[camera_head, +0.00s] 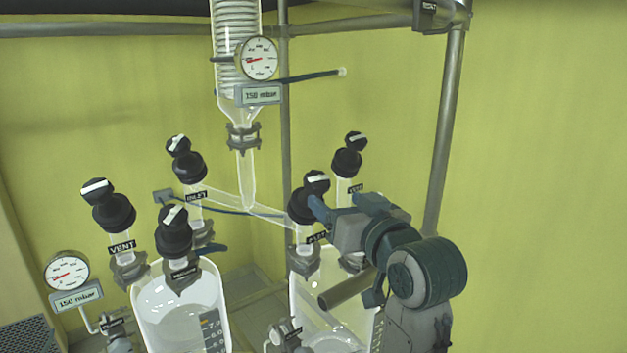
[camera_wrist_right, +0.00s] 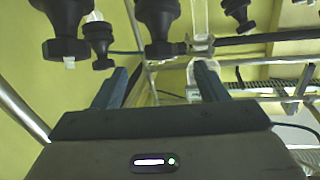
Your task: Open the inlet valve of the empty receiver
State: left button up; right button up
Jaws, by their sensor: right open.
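Two glass receivers stand side by side, the left receiver (camera_head: 150,318) and the right receiver (camera_head: 302,292). I cannot tell surely from their contents which is empty. The right receiver's front valve (camera_head: 302,206) has a black knob with a white bar (camera_head: 317,182); its label is partly hidden. The left receiver's inlet valve (camera_head: 188,168) stands at its back. My right gripper (camera_head: 342,203) is open beside the right front valve, one finger overlapping its edge in the head view. In the right wrist view, a black valve (camera_wrist_right: 158,20) lies beyond the open fingers (camera_wrist_right: 160,85). My left gripper is not in view.
Vent valves stand at the left (camera_head: 112,210) and back right (camera_head: 347,162). Another valve (camera_head: 174,235) is on the left receiver. A glass condenser (camera_head: 236,30) and gauge reading 150 mbar (camera_head: 258,58) hang above. A metal frame post (camera_head: 445,130) rises behind my right arm.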

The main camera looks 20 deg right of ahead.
aim_at(324, 189)
jog(key=w, duration=0.1)
jog(key=w+p, duration=0.1)
jog(key=w, duration=0.1)
jog(key=w+r+p, duration=0.1)
jog(key=shift+w+a, duration=0.3)
jog(key=shift+w, duration=0.05)
jog(key=w, duration=0.1)
jog(key=w+p, duration=0.1)
jog(key=w, duration=0.1)
jog(key=shift+w+a+f, duration=0.1)
jog(key=shift+a+f, duration=0.15)
jog(key=shift+w+p, duration=0.4)
jog(key=shift+w, duration=0.15)
jog(key=shift+f, duration=0.1)
jog(key=shift+c, duration=0.9)
jog(key=c, duration=0.8)
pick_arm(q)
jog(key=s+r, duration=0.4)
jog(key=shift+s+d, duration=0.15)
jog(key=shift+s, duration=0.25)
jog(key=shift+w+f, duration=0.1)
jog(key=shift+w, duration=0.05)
pick_arm(e)
jog(key=shift+n+y, duration=0.4)
jog(key=shift+n, duration=0.1)
